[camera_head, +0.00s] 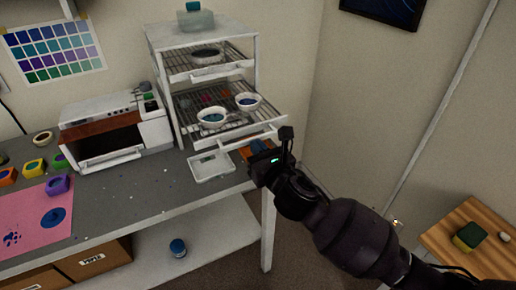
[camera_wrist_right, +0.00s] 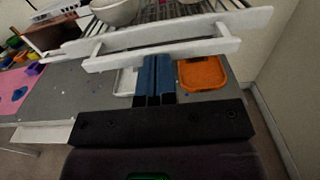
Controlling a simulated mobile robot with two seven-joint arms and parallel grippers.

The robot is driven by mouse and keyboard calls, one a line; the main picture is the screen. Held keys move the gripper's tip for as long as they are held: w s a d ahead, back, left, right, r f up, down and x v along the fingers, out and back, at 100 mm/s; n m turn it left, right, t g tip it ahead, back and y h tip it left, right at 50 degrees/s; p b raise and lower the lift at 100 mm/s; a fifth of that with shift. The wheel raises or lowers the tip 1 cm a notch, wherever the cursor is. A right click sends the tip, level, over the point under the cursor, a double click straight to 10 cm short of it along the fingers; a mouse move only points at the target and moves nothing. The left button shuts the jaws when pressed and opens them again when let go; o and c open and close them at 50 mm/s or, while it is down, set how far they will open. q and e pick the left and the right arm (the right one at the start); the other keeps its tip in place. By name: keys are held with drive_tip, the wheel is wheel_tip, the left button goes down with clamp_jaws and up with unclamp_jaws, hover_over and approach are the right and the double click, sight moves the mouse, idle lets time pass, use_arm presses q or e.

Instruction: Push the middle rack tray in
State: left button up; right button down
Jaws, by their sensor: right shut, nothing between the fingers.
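The white rack (camera_head: 257,72) stands at the back of the table. Its middle tray (camera_head: 262,122) is a wire shelf with a white front, slid out toward me, with two white bowls (camera_head: 211,117) and small coloured pieces on it. In the right wrist view the tray's white front bar and handle (camera_wrist_right: 205,47) cross the top of the picture. My right gripper (camera_head: 259,146) is shut and empty, just in front of the tray front. Its blue fingers (camera_wrist_right: 154,62) point at the handle bar; I cannot tell whether they touch it. My left gripper is out of view.
The upper tray (camera_head: 215,71) holds one bowl. A white shallow tray (camera_head: 212,167) and an orange tray (camera_wrist_right: 203,74) lie below the rack's front. A white oven-like machine (camera_head: 118,128) stands left of the rack. A wall is close on the right.

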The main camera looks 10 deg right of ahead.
drive_tip(key=shift+w, duration=0.1)
approach(227, 108)
drive_tip(key=b+x, duration=0.1)
drive_tip(key=x, duration=0.3)
drive_tip(key=b+x, duration=0.1)
drive_tip(key=x, duration=0.4)
drive_tip(key=shift+a+f, duration=0.1)
drive_tip(key=shift+f, duration=0.15)
drive_tip(key=shift+w+a, duration=0.15)
drive_tip(key=shift+w, duration=0.4)
drive_tip(key=shift+r, duration=0.35)
drive_tip(key=shift+r, duration=0.15)
